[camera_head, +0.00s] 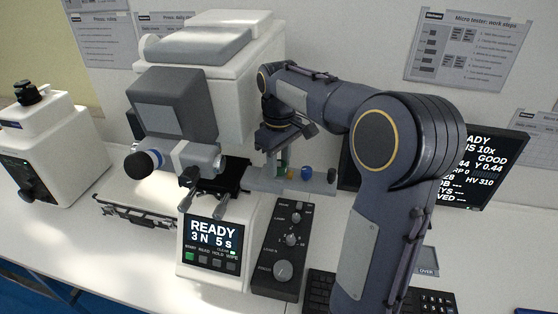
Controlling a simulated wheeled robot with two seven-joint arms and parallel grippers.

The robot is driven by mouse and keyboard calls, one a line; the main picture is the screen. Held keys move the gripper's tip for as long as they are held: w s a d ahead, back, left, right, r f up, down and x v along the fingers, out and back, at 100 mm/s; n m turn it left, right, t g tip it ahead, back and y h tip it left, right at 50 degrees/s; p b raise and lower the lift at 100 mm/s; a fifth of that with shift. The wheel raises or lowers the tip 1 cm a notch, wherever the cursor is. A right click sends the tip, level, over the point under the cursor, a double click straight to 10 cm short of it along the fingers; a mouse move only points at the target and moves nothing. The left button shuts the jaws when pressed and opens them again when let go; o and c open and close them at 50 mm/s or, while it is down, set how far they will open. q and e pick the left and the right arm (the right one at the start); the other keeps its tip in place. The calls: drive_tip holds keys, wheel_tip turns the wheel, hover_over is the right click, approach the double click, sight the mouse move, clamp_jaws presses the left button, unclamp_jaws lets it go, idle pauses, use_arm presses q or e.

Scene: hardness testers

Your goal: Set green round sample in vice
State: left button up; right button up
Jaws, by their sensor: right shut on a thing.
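My right gripper (281,150) points down beside the tester, to the right of its stage. It is shut on a small green piece, likely the green round sample (283,162). The sample is small and partly hidden by the fingers. Below it is a grey ledge (268,183) that runs right from the dark stage (232,175). I cannot make out the vice jaws clearly, nor whether the sample touches anything. My left gripper is not in view.
The white hardness tester (258,62) stands behind the stage. A blue round piece (306,173) and a brown one (331,175) sit right of the gripper. A READY display (211,232), a knob panel (283,250), a keyboard (322,290) and a monitor (497,160) fill the front and right.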

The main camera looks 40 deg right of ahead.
drive_tip(key=shift+f, duration=0.25)
drive_tip(key=o, duration=1.1)
wheel_tip(320, 180, up, 8)
drive_tip(key=shift+f+b, duration=0.1)
drive_tip(key=shift+b, duration=0.2)
idle(0.3)
